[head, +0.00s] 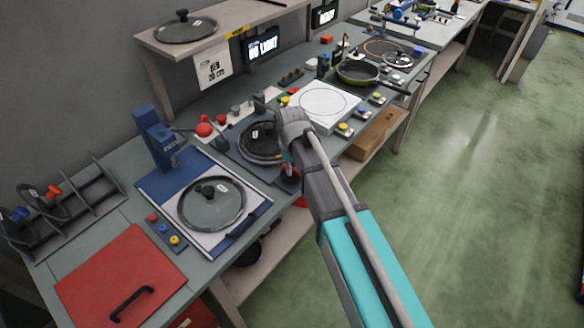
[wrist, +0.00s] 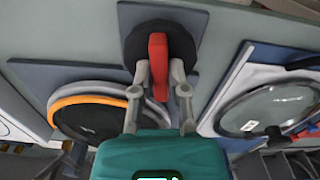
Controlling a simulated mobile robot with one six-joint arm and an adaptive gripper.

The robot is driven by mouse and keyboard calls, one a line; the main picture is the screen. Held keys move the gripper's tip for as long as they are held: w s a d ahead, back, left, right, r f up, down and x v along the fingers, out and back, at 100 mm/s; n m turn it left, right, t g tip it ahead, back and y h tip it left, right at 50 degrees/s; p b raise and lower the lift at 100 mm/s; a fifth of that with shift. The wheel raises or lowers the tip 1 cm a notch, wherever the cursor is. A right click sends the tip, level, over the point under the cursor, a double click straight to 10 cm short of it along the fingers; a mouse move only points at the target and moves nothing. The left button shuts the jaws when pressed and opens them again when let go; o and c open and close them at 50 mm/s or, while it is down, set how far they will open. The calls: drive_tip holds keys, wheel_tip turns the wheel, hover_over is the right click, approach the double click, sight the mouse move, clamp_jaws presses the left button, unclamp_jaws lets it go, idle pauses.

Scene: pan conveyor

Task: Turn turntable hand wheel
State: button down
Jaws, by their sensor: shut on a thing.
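The hand wheel shows in the wrist view as a black disc (wrist: 135,45) with a red bar handle (wrist: 158,62) across it. My gripper (wrist: 160,88) has one finger on each side of the red handle and is shut on it. In the head view, my arm reaches to the bench front edge and mostly hides the gripper. A small part of the dark and red wheel (head: 289,174) shows beside the arm.
A second glass lid (head: 211,203) lies on a blue and white station at left, beside a blue post (head: 155,138). A white plate (head: 323,106) and a green pan (head: 357,73) stand farther along. A red panel (head: 120,277) is at front left. The green floor is clear at right.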

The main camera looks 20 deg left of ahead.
idle(0.4)
drive_tip(key=c, duration=0.6)
unclamp_jaws()
drive_tip(key=shift+c, duration=0.2)
drive_tip(key=shift+m, duration=0.4)
